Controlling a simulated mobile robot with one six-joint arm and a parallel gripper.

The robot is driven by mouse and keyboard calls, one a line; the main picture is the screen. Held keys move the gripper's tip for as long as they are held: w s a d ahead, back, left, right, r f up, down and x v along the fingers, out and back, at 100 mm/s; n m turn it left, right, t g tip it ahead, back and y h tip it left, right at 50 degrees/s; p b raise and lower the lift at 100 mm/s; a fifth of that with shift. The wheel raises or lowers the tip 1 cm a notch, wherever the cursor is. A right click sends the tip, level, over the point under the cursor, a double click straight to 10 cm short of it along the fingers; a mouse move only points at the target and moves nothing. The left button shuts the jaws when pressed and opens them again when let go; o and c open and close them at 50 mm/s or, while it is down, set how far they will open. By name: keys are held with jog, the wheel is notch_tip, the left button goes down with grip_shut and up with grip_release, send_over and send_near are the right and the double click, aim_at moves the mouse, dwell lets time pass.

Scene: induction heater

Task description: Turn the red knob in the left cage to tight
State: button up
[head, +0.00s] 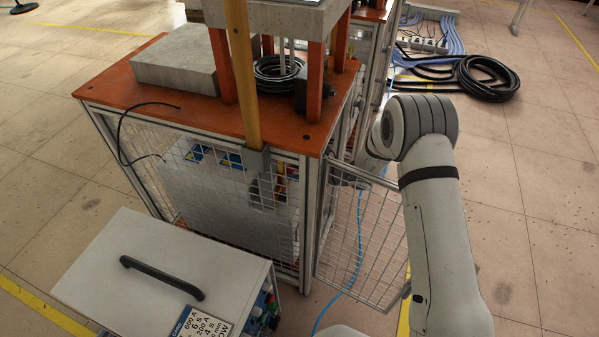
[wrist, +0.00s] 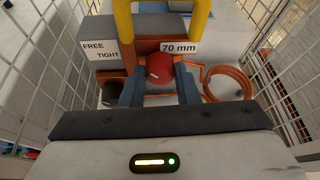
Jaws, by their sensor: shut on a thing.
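In the wrist view, the red knob (wrist: 160,68) sits between the two dark fingers of my gripper (wrist: 160,85). The gripper is shut on the knob. A white label (wrist: 100,48) reading FREE above TIGHT is to the left of the knob. Mesh cage walls (wrist: 38,70) stand on both sides of the gripper. In the head view, the cage (head: 225,200) is under the orange tabletop, and my arm reaches down beside its open mesh door (head: 365,245). The knob and gripper are hidden there.
A yellow handle (wrist: 122,25) arches above the knob, with a 70 mm label (wrist: 178,47). A copper-coloured coil (wrist: 228,82) lies to the right. In the head view, a grey welding box (head: 150,255) stands in front of the cage, and a blue hose (head: 358,255) runs along the floor.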

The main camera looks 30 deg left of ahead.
jog(key=shift+c, duration=0.6)
jog(key=shift+d, duration=0.3)
jog(key=shift+c, duration=0.4)
jog(key=shift+a+r, duration=0.1)
jog(key=shift+a, duration=0.15)
jog(key=shift+w+a+f+m+g+y, duration=0.1)
jog(key=shift+w+m+g+y, duration=0.1)
jog(key=shift+m+g, duration=1.55)
jog(key=shift+w+a+f+m+g+y, duration=0.15)
jog(key=shift+m+g, duration=0.7)
jog(key=shift+m, duration=1.75)
jog(key=shift+w+d+f+m+g+y, duration=0.1)
jog(key=shift+w+m+g+y, duration=0.15)
jog(key=shift+m+g, duration=1.5)
jog(key=shift+m+t, duration=0.35)
jog(key=shift+m, duration=0.15)
jog(key=o, duration=1)
jog(key=shift+c, duration=0.2)
